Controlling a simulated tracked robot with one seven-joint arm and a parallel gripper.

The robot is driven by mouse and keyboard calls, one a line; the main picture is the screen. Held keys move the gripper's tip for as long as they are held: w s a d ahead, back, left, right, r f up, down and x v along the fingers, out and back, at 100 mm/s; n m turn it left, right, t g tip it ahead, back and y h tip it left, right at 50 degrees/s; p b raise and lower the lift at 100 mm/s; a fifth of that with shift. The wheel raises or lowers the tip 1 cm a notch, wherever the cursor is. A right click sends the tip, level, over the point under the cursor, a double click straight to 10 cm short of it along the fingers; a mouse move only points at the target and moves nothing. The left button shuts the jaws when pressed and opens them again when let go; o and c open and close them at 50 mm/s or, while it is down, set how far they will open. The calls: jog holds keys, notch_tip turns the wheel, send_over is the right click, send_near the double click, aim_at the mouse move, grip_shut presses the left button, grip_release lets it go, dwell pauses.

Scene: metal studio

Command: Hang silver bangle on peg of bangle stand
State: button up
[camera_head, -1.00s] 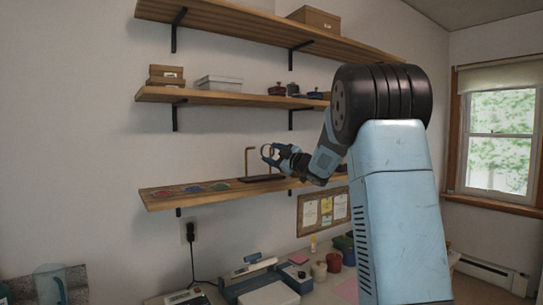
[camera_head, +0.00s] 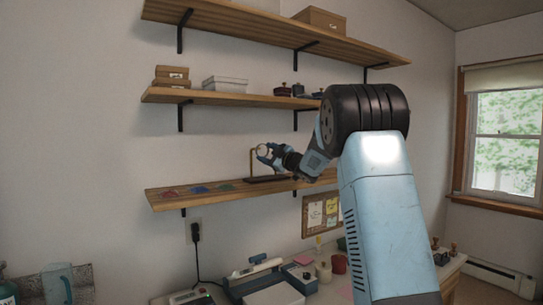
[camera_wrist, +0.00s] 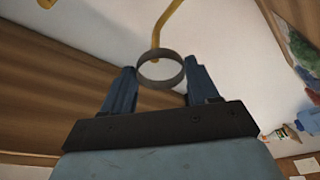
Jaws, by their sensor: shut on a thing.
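The silver bangle (camera_wrist: 162,82) is a plain grey ring in the wrist view. My gripper (camera_wrist: 160,75) is shut on it, with one finger on each side. In the head view the bangle (camera_head: 262,152) shows small at the tip of my gripper (camera_head: 266,156), in front of the bangle stand. The stand has a thin brass post (camera_head: 251,163) and a dark flat base (camera_head: 264,179) on the lowest shelf.
The lowest wooden shelf (camera_head: 230,196) carries red, blue and green patches left of the stand. A shelf (camera_head: 235,97) with boxes runs above my gripper. A corkboard (camera_head: 318,212) hangs below. The air left of my gripper is clear.

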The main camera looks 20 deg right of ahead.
jog(key=w, duration=0.1)
jog(key=w+a, duration=0.1)
jog(key=w, duration=0.1)
jog(key=w+f, duration=0.1)
jog(key=w, duration=0.1)
jog(key=shift+a, duration=0.3)
dwell(0.4)
jog(key=o, duration=1.1)
jog(key=shift+o, duration=0.2)
jog(key=shift+s, duration=0.1)
jog(key=v, duration=1.3)
jog(key=shift+s+d, duration=0.15)
jog(key=shift+s, duration=0.05)
jog(key=shift+f, duration=0.15)
